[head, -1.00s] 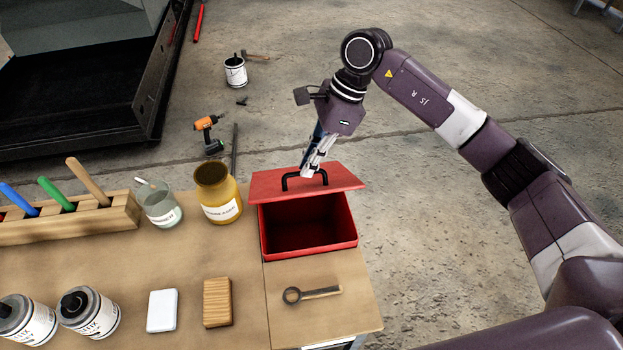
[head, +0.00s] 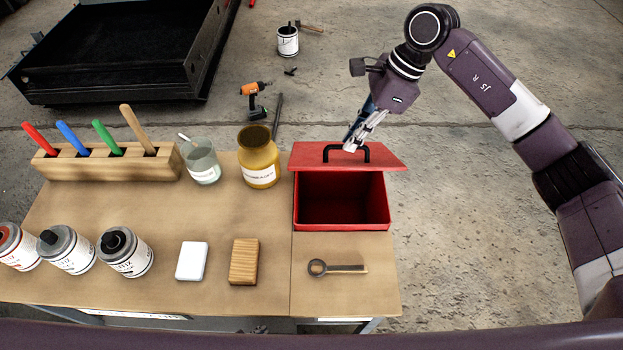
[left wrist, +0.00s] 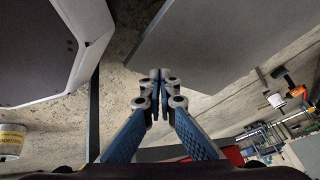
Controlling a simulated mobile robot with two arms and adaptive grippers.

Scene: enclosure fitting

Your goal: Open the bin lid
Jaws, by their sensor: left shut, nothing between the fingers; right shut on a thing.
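The red bin (head: 342,225) stands at the right end of the workbench, its dark inside showing. Its red lid (head: 308,161) is off the front part of the opening, over the back of the bin, with a black handle (head: 329,149) on its visible face. My right gripper (head: 352,146) is at this handle and shut on it; the fingers hide the handle's middle. My left gripper (left wrist: 160,85) is shut and empty in the left wrist view. It is out of the head view.
A wooden block (head: 244,262) and a white block (head: 192,261) lie nearer the front. Open floor is right of the bench.

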